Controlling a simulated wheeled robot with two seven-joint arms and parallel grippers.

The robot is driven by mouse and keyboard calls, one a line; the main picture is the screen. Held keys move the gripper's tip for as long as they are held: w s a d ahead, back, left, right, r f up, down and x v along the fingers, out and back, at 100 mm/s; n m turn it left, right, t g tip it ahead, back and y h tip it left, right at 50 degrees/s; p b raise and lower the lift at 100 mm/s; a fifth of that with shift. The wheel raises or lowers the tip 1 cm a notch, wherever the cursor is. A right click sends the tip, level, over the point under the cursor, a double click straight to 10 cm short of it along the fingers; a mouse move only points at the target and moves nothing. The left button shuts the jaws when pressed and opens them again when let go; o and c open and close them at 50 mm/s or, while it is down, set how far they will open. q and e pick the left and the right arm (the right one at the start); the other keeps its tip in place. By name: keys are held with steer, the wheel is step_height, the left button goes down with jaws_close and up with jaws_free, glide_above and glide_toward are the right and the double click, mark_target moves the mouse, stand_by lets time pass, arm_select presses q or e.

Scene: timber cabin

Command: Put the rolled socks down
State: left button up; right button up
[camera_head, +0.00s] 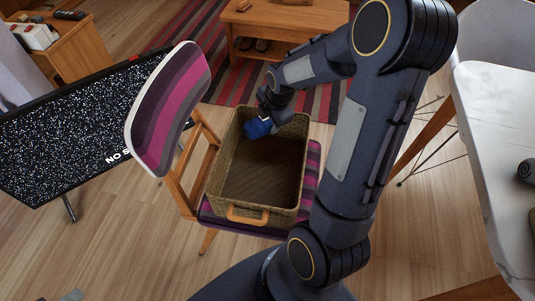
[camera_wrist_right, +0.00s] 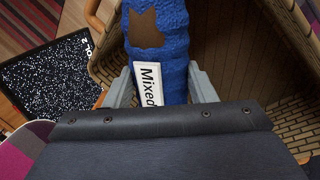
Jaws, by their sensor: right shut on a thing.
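The rolled socks (camera_head: 258,127) are blue and sit at my right gripper (camera_head: 268,112), over the far left part of a woven basket (camera_head: 218,172). In the right wrist view the socks (camera_wrist_right: 172,72) show a brown patch and a white label reading "Mixed". The right gripper's fingers (camera_wrist_right: 160,88) are shut on both sides of them. The basket's woven wall (camera_wrist_right: 240,25) lies behind and beside the socks. I cannot tell whether the socks touch the basket. My left gripper is not in view.
The basket stands on a striped chair seat (camera_head: 314,160); the chair's backrest (camera_head: 172,105) rises at its left. A screen with static (camera_head: 60,140) stands further left. A white table (camera_head: 495,120) is at the right. A wooden table (camera_head: 285,18) is behind. The visible basket floor (camera_head: 262,175) is empty.

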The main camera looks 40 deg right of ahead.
step_height(320, 180, down, 13)
steer(key=b, duration=0.3)
steer(key=shift+r, duration=0.2)
steer(key=shift+f, duration=0.2)
steer(key=o, duration=1)
steer(key=shift+r, duration=0.1)
